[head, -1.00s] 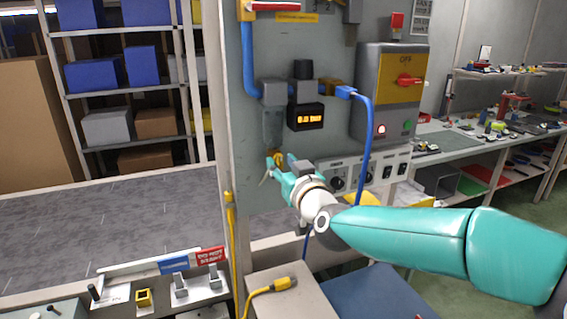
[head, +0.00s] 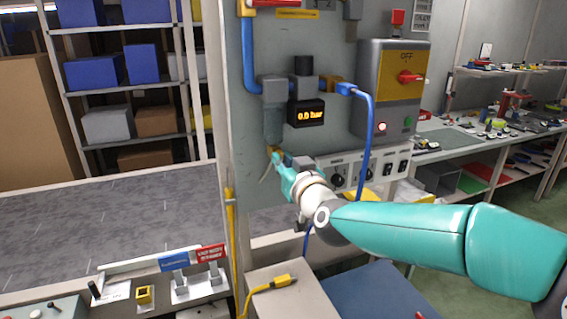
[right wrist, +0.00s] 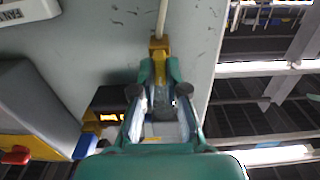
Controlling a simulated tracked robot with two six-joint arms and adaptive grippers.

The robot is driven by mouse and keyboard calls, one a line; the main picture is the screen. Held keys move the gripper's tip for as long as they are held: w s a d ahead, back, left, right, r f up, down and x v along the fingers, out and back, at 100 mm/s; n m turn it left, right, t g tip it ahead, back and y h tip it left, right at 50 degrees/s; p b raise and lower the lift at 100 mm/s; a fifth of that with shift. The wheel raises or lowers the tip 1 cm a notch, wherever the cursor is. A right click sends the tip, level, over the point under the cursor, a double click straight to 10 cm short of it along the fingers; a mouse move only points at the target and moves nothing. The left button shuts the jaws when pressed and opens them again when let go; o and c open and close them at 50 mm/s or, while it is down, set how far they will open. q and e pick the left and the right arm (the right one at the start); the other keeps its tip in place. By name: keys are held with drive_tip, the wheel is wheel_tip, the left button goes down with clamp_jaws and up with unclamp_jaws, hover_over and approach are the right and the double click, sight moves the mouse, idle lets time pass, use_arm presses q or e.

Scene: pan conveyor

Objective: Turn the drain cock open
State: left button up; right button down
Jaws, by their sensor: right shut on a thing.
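The drain cock (head: 274,151) is a small yellow-brass fitting below the grey filter bowl (head: 273,122) on the upright grey panel. It also shows in the right wrist view (right wrist: 158,44), with a pale thin tube running from it. My right gripper (head: 277,160) has teal fingers closed on the cock; in the right wrist view the fingertips (right wrist: 159,68) sit on both sides of it. The fingers partly hide the cock, so its exact turn angle cannot be told. My left gripper is not in view.
A pressure display (head: 309,114) reads 0.0 bar. A blue hose (head: 366,150) hangs just right of the gripper, near my forearm. A switch box (head: 387,90) marked OFF with a red knob is further right. A yellow cable (head: 231,220) runs down the panel's left edge.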

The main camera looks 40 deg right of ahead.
drive_tip(key=shift+d+f+m+b, duration=0.1)
drive_tip(key=shift+f+m+b, duration=0.1)
drive_tip(key=shift+m+b, duration=3.2)
drive_tip(key=shift+f+m+b, duration=0.15)
drive_tip(key=shift+m+b, duration=1.15)
drive_tip(key=shift+m, duration=4.1)
drive_tip(key=c, duration=1.2)
unclamp_jaws()
drive_tip(key=shift+r, duration=0.1)
drive_tip(key=shift+s, duration=0.15)
